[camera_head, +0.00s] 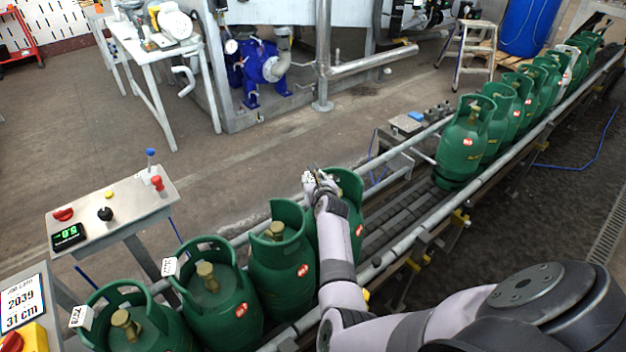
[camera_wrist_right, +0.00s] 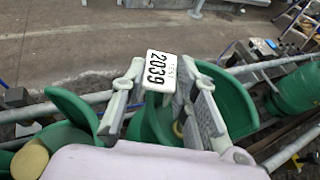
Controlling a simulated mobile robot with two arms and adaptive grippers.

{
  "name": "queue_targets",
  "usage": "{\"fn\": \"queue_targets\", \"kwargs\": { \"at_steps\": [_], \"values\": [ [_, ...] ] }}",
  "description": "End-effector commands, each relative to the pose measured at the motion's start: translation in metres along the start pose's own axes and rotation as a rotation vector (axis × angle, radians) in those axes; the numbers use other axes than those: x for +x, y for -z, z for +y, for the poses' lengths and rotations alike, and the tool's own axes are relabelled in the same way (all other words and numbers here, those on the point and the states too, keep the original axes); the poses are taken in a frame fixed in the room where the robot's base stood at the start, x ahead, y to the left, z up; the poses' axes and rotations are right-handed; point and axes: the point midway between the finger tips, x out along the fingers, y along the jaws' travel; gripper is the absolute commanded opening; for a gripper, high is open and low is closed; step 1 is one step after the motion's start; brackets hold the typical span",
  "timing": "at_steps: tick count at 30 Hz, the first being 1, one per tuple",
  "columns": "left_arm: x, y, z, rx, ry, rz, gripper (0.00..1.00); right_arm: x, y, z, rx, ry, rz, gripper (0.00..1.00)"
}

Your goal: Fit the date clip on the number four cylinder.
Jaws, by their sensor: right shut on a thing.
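My right gripper (camera_head: 318,180) is at the collar of a green cylinder (camera_head: 347,186), the one just beyond the third from the left in the near row. In the right wrist view its two fingers (camera_wrist_right: 158,100) are shut on a white date clip (camera_wrist_right: 161,70) reading 2039. The clip also shows in the head view (camera_head: 308,177). The green collar (camera_wrist_right: 232,98) is behind and beside the fingers; I cannot tell whether the clip touches it. My forearm partly hides this cylinder. My left gripper is not in view.
White clips sit on the collars of the first (camera_head: 80,316) and second (camera_head: 169,267) cylinders. The third (camera_head: 281,268) shows none. A job card (camera_head: 22,299) reads 2039, 31 cm. The control panel (camera_head: 112,208) is at left. More cylinders (camera_head: 466,142) stand farther up the conveyor, past a bare stretch (camera_head: 400,212).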

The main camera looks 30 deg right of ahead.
Motion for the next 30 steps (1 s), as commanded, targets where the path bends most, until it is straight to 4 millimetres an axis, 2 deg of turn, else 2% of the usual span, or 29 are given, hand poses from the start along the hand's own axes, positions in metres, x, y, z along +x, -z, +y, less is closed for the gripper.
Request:
{"fn": "queue_targets", "kwargs": {
  "at_steps": [17, 30],
  "values": [
    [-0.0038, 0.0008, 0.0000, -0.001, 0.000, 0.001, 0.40, 0.0000, 0.0004, 0.0005, 0.000, 0.000, 0.001, 0.11],
    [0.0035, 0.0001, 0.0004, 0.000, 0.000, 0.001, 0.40, 0.0037, 0.0088, 0.0007, 0.001, 0.000, 0.000, 0.11]
  ]
}}
